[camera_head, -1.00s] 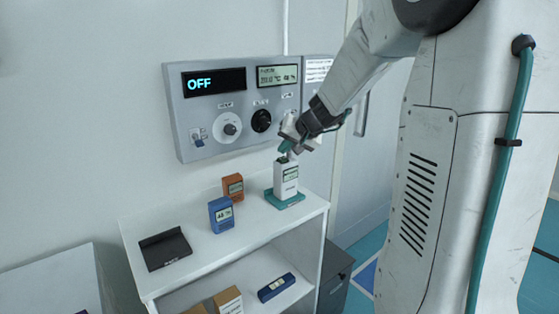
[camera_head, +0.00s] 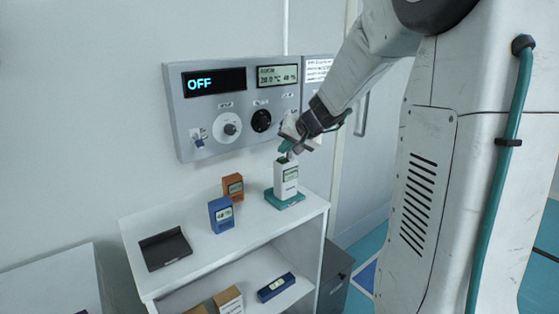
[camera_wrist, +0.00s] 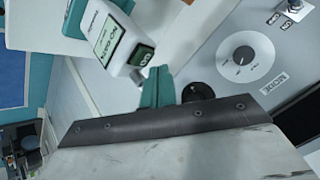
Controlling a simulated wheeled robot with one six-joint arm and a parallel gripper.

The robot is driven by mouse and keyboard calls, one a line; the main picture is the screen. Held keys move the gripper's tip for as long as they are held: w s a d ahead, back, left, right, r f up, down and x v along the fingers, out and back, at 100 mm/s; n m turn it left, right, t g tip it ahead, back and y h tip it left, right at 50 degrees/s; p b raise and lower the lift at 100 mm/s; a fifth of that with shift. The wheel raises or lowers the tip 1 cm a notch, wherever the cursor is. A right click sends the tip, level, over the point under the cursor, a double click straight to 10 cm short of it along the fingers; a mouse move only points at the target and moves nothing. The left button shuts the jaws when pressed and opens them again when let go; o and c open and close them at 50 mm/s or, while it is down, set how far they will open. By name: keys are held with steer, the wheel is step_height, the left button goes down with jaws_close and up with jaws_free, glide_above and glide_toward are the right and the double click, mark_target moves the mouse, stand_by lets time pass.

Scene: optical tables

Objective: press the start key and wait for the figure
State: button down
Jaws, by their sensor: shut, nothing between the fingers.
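A white handheld meter (camera_head: 286,188) stands upright in a teal base (camera_head: 287,203) at the right end of the shelf top. My gripper (camera_head: 286,147) is just above the meter's top. Its teal fingertips (camera_wrist: 158,86) are shut and empty, close beside the key. I cannot tell whether they touch it.
A grey wall panel (camera_head: 185,135) behind has an "OFF" display (camera_head: 214,82), a small readout (camera_head: 278,75) and knobs. Blue (camera_head: 221,215) and orange (camera_head: 233,187) devices and a black empty cradle (camera_head: 165,249) share the shelf top. Boxes and a blue device (camera_head: 276,287) lie below.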

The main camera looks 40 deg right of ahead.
mark_target(285, 160)
steer(key=shift+f, duration=0.1)
steer(key=shift+f, duration=0.35)
steer(key=shift+f, duration=0.4)
stand_by(0.6)
steer(key=shift+r, duration=0.85)
steer(key=shift+r, duration=2.5)
